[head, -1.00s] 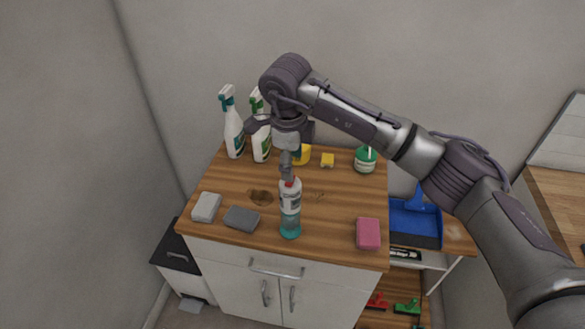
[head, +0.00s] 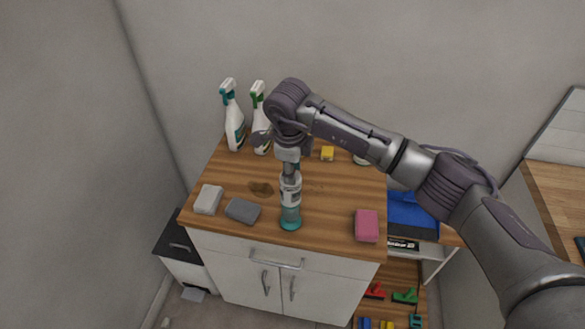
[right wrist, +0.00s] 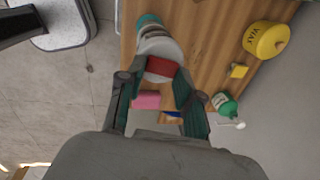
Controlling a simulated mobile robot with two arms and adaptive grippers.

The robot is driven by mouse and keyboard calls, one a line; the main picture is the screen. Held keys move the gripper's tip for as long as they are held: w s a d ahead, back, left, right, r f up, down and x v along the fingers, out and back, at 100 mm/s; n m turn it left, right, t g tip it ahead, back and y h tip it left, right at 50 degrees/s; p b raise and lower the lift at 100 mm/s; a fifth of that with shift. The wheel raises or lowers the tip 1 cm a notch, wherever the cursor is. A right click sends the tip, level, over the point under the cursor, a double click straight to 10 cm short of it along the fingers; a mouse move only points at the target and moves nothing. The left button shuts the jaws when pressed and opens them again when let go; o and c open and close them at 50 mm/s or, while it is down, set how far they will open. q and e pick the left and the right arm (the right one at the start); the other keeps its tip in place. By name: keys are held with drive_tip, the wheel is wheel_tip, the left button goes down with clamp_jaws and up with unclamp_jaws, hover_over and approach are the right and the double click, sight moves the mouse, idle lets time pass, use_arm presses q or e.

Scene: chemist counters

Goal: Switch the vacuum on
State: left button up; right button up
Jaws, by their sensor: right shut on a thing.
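No vacuum is recognisable in either view. My right gripper (head: 291,170) reaches down from above and is shut on a bottle (head: 290,205) with a white label and teal lower part. The bottle stands upright near the front edge of the wooden counter top (head: 325,225). In the right wrist view, the fingers of my right gripper (right wrist: 158,78) hold the bottle (right wrist: 160,45) at its red cap; in the head view the gripper hides this cap. My left gripper is not in view.
Two spray bottles (head: 233,122) stand at the back left. White (head: 207,199), grey (head: 243,210) and pink (head: 367,225) sponges lie near the front. A brown stain (head: 261,188) is left of the bottle. A yellow wax tin (right wrist: 266,40) and green container (right wrist: 223,103) show in the wrist view.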

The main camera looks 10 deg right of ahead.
clamp_jaws()
drive_tip(key=shift+w+f+g+b, duration=0.15)
drive_tip(key=shift+g+b, duration=0.15)
drive_tip(key=shift+b, duration=0.4)
drive_tip(key=shift+g+y, duration=0.3)
drive_tip(key=shift+r, duration=0.2)
drive_tip(key=o, duration=1)
unclamp_jaws()
drive_tip(key=shift+r, duration=0.15)
wheel_tip(320, 180, up, 12)
drive_tip(key=shift+f, duration=0.15)
